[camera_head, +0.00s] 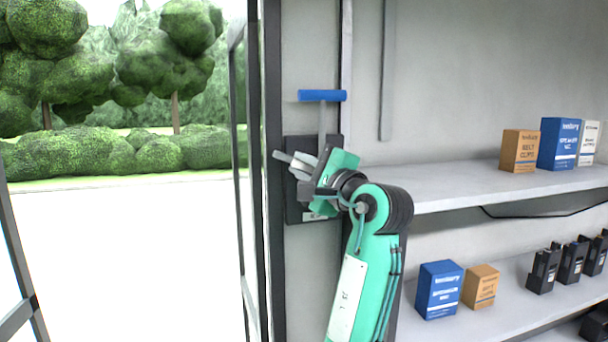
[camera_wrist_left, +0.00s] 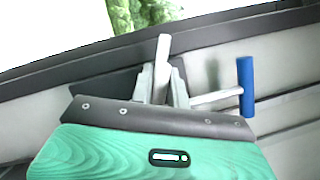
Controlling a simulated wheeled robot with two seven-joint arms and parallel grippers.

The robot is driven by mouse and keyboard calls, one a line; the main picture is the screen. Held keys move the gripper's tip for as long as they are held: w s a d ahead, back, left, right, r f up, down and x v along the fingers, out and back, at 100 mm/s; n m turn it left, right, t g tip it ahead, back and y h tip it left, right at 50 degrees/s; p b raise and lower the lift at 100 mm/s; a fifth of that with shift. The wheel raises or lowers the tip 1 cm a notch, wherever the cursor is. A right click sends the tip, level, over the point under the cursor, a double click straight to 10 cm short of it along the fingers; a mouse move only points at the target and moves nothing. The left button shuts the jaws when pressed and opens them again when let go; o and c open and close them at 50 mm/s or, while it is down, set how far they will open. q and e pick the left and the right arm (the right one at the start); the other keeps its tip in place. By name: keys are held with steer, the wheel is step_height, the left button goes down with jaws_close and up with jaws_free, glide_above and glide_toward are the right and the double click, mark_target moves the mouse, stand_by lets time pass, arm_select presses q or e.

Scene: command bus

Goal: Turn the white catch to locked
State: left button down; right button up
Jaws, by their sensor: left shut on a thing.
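The white catch (camera_head: 281,156) sits at a dark backing plate (camera_head: 293,207) on the wall beside the door opening. Its free end sticks out to the left, past my left gripper (camera_head: 303,166). In the left wrist view the catch (camera_wrist_left: 163,48) stands as a pale bar between the two fingers of my left gripper (camera_wrist_left: 161,85), which is shut on it. The catch's pivot and any locked marking are hidden behind the gripper. A grey lever with a blue crossbar handle (camera_head: 322,96) rises above the gripper; the handle (camera_wrist_left: 246,87) is right of the fingers in the wrist view. My right gripper is out of view.
A dark door frame (camera_head: 272,80) stands close to the left of the plate, with the opening beyond. At right, an upper shelf (camera_head: 450,190) holds boxes, and a lower shelf (camera_head: 505,312) holds boxes and several black devices. The wall above the handle is mostly clear.

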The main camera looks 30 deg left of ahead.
arm_select(q)
steer(key=n+g, duration=0.1)
steer(key=n, duration=0.1)
steer(key=shift+f+n+h+b, duration=0.15)
steer(key=shift+n+h+b, duration=0.15)
steer(key=shift+h+b, duration=0.1)
steer(key=shift+n+h, duration=0.3)
steer(key=shift+n, duration=0.7)
steer(key=shift+b, duration=0.3)
steer(key=c, duration=1.4)
jaws_free()
steer(key=shift+d, duration=0.1)
